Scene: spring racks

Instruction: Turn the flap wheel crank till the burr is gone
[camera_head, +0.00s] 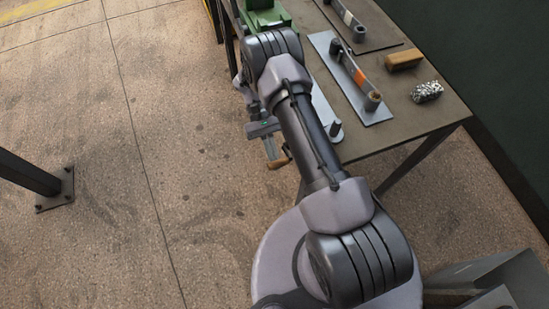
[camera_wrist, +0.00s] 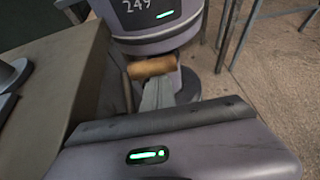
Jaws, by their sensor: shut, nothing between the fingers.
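My gripper (camera_head: 271,148) is shut and empty, low beside the left edge of the bench. In the wrist view its closed fingers (camera_wrist: 157,92) point at a wooden crank handle (camera_wrist: 152,67), with the tips right by it. I cannot tell whether they touch it. The handle also shows just past the fingertips in the head view (camera_head: 279,162). The rest of the crank is mostly hidden by my gripper and arm. The flap wheel and the burr cannot be made out.
On the bench (camera_head: 415,121) are a plate with an orange-marked metal strip (camera_head: 352,78), a tan block (camera_head: 404,59), a speckled roll (camera_head: 426,92) and a green machine part (camera_head: 264,14). A dark post (camera_head: 28,171) stands at left. The floor between is clear.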

